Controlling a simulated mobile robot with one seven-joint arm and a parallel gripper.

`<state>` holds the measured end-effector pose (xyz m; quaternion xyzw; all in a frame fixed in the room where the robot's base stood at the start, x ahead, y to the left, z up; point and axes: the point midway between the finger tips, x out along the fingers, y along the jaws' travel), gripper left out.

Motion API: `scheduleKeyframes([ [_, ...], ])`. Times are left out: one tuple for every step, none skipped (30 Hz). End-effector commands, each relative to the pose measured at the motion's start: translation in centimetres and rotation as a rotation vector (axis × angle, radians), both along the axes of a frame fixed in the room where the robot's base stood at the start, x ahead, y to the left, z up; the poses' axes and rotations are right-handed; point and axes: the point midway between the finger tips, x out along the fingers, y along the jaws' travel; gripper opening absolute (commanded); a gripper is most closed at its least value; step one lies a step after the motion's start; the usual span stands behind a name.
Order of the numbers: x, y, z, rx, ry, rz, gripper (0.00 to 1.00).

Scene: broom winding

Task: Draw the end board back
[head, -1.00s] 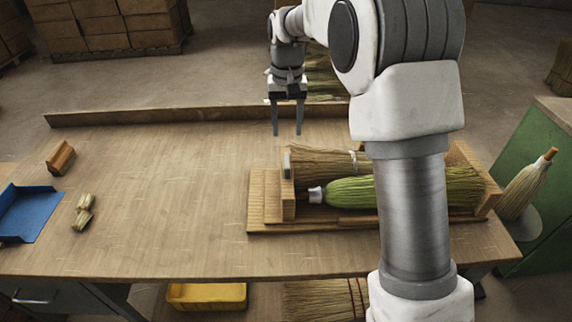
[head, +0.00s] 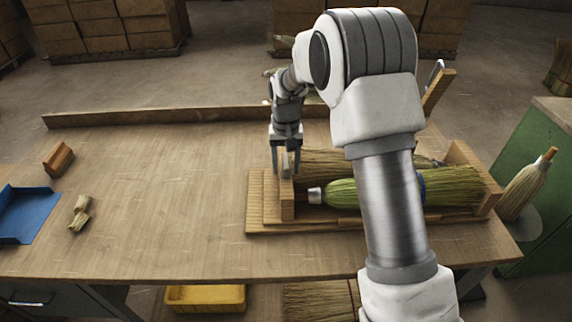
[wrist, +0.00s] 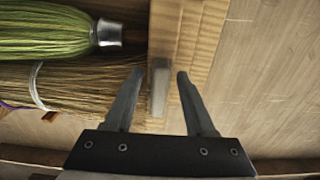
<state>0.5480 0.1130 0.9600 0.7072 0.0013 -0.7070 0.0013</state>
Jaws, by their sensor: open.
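The end board (head: 287,206) is an upright wooden board at the left end of a wooden cradle (head: 256,222). In the wrist view the end board (wrist: 184,30) carries a pale grey tab (wrist: 160,90). My gripper (head: 286,172) is over the board's far end, fingers pointing down. In the wrist view my open gripper (wrist: 161,73) has one finger on each side of the tab, with gaps visible. A green broom (head: 345,193) with a metal ferrule lies in the cradle, ferrule toward the board. A tan broom (head: 325,163) lies behind it. My arm hides part of both.
The bench (head: 170,190) is clear left of the cradle. A blue dustpan-like tray (head: 28,215), a small straw bundle (head: 80,212) and an orange-brown block (head: 59,158) sit farther left. A low ledge (head: 180,116) runs along the back edge. A green cabinet (head: 540,190) stands at right.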

Motion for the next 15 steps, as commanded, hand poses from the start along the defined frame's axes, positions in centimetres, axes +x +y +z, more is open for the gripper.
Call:
scheduleKeyframes([
  [0.00,0.00,0.01,0.000,0.000,0.000,0.55],
  [0.00,0.00,0.01,0.000,0.000,0.000,0.51],
  [0.00,0.00,0.01,0.000,0.000,0.000,0.44],
  [0.00,0.00,0.02,0.000,0.000,0.000,0.39],
  [0.00,0.00,0.02,0.000,0.000,0.000,0.33],
  [0.00,0.00,0.03,0.000,0.000,0.000,0.26],
  [0.00,0.00,0.03,0.000,0.000,0.000,0.21],
  [0.00,0.00,0.03,0.000,0.000,0.000,0.15],
  [0.01,0.00,0.04,0.000,0.000,0.000,0.08],
  [0.00,0.00,0.04,0.000,0.000,0.000,0.03],
  [0.01,0.00,0.04,0.000,0.000,0.000,0.00],
  [0.01,0.00,0.04,0.000,0.000,0.000,0.00],
  [0.01,0.00,0.04,0.000,0.000,0.000,0.00],
  [0.01,0.00,0.04,0.000,0.000,0.000,0.00],
  [0.01,0.00,0.05,0.000,0.000,0.000,0.00],
])
